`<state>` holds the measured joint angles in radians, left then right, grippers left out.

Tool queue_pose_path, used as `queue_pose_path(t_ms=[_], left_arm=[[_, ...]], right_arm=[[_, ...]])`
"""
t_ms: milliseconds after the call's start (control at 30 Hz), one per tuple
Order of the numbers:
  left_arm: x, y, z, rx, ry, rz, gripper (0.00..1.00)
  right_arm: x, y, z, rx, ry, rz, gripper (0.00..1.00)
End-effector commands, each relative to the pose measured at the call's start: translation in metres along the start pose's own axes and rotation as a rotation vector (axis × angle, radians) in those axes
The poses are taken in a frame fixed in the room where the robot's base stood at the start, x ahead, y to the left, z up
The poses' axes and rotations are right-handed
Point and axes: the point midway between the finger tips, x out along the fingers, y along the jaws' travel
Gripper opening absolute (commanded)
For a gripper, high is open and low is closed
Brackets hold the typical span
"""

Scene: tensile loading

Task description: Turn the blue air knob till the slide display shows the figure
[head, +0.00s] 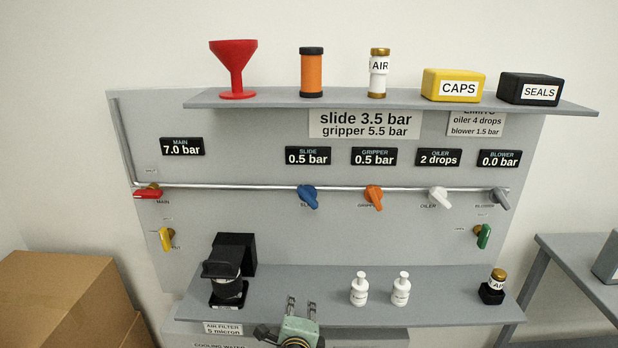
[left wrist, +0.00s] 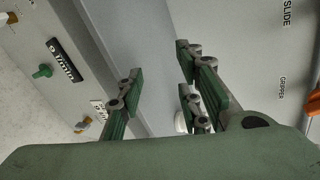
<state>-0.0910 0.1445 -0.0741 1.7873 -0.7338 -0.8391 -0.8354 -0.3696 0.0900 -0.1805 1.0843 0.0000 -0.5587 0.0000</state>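The blue air knob (head: 307,196) is on the pipe of the grey panel, its handle pointing down and slightly right. The slide display (head: 308,156) above it reads 0.5 bar. A sign (head: 365,124) above gives slide 3.5 bar and gripper 5.5 bar. My left gripper (head: 301,304) is low in front of the lower shelf, well below the blue knob and apart from it. Its fingers are spread and empty, as the left wrist view (left wrist: 157,78) also shows. The blue knob is out of the left wrist view. My right gripper is not in view.
An orange knob (head: 374,197), a white knob (head: 439,197) and a grey knob (head: 500,198) sit right of the blue one. The lower shelf (head: 445,304) holds a black filter unit (head: 233,262) and two white bottles (head: 360,290). The upper shelf (head: 285,100) overhangs the displays.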

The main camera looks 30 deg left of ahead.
Motion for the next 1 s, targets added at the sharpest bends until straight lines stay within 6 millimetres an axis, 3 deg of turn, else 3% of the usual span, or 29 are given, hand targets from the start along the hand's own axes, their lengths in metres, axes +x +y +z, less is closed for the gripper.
queue_pose_path(t_ms=[33,100,200,300,400,567,1000], left_arm=[[-0.005,-0.059,0.011,0.090,-0.023,-0.068,0.33],[-0.006,-0.114,0.021,0.229,-0.061,-0.156,0.33],[-0.009,-0.178,0.031,0.407,-0.119,-0.254,0.33],[-0.013,-0.220,0.036,0.539,-0.168,-0.318,0.33],[-0.014,-0.242,0.039,0.615,-0.199,-0.351,0.33],[-0.006,-0.253,0.040,0.648,-0.215,-0.365,0.33],[0.051,-0.275,0.045,0.644,-0.213,-0.363,0.33]], right_arm=[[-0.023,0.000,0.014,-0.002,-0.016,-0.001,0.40],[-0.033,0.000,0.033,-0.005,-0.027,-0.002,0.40],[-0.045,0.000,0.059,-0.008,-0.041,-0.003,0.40],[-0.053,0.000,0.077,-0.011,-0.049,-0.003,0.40],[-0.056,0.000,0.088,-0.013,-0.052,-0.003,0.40],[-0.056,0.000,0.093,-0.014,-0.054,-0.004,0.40],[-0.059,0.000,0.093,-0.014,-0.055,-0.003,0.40]])
